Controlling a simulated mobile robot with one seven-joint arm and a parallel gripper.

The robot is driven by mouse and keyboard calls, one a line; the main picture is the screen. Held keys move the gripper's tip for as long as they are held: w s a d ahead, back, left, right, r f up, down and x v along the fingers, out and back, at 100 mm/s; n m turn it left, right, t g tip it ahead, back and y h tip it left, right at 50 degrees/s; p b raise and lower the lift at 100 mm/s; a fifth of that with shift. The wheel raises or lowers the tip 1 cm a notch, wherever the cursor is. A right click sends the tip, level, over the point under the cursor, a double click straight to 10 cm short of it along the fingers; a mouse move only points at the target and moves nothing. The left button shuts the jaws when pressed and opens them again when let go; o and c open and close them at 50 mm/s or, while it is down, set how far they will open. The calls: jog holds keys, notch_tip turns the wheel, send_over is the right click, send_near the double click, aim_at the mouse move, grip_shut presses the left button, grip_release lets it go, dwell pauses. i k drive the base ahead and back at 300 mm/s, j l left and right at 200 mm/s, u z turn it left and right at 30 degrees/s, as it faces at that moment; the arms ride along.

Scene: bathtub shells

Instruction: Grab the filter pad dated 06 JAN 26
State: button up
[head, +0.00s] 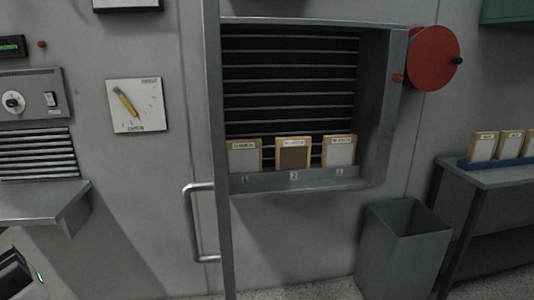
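Three filter pads with tan frames stand side by side in a metal ledge at the bottom of a wall recess. The left pad (244,157) and the right pad (339,153) have whitish faces. The middle pad (293,158) has a brown, darker face. Each has a small label on its top edge, too small to read, so I cannot tell which bears 06 JAN 26. No fingertips of my gripper show. A dark part with a green light at the lower left corner may be mine.
A vertical metal edge with a handle (190,225) stands left of the recess (285,181). A red disc (433,58) juts out at its upper right. An open grey bin (403,245) stands below right. More pads (484,146) stand in a blue rack (500,161) on a side table (490,178).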

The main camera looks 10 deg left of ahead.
aim_at(291, 152)
jog(key=i+l+u, duration=0.1)
jog(key=u, duration=0.35)
jog(key=l+u, duration=0.2)
jog(key=u, duration=0.25)
jog(key=i+l+u, duration=0.1)
jog(key=u, duration=0.35)
jog(key=l+u, duration=0.25)
jog(key=l, duration=0.25)
jog(key=l+u, duration=0.3)
jog(key=l, duration=0.7)
jog(key=k+l+u, duration=0.1)
jog(key=l, duration=0.4)
jog(key=k+l+u, duration=0.1)
jog(key=l, duration=0.35)
jog(key=k+l, duration=0.1)
jog(key=l, duration=0.4)
